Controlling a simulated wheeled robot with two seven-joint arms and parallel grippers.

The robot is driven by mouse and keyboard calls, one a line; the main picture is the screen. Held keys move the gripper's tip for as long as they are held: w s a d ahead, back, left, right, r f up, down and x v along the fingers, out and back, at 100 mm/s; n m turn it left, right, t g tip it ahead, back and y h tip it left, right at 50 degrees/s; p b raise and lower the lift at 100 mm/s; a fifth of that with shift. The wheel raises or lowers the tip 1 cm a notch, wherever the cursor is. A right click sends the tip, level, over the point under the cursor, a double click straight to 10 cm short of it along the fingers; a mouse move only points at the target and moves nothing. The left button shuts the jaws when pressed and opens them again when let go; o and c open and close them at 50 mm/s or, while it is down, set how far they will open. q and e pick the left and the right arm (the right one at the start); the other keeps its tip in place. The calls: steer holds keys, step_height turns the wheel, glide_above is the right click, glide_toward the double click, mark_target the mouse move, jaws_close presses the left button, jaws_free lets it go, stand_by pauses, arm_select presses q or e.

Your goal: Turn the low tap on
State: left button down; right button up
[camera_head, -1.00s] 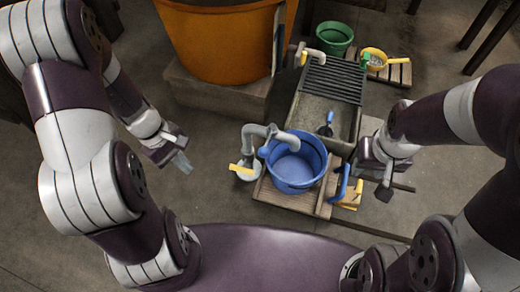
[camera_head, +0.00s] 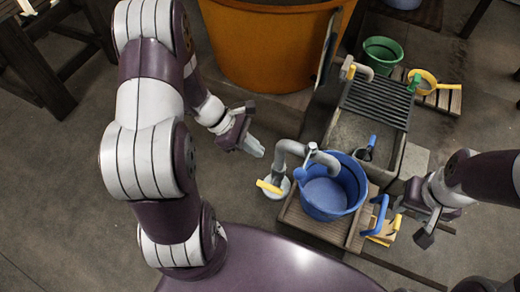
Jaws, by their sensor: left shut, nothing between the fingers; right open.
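A grey bent-pipe tap (camera_head: 283,157) stands beside the blue bucket (camera_head: 353,199), its spout over the bucket. A yellow lever (camera_head: 270,187) sits low on the bucket's left, by a pale round base at the pipe's foot. A second tap (camera_head: 357,70), with a yellow part, is at the far end of the stone sink. Which one is called the low tap is not marked. My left gripper (camera_head: 254,149) is shut and empty, left of the bent pipe and above the yellow lever, apparently apart from both. My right gripper (camera_head: 412,230) is open and empty, right of the blue-handled tool.
The stone sink (camera_head: 396,160) has a dark grate and a blue-handled scoop. A blue-handled tool (camera_head: 379,211) and yellow brush lie on the wooden slats (camera_head: 307,219). A big orange tub (camera_head: 270,50) stands behind my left gripper. Green bucket (camera_head: 382,54) and yellow pan (camera_head: 421,82) are at back right.

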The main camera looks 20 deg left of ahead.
mark_target(306, 161)
arm_select(q)
steer(key=w+d+f+b, duration=0.1)
steer(key=d+f+b, duration=0.4)
steer(key=d, duration=0.3)
steer(key=shift+w+f, duration=0.15)
steer(key=shift+f, duration=0.3)
steer(key=shift+d, duration=0.15)
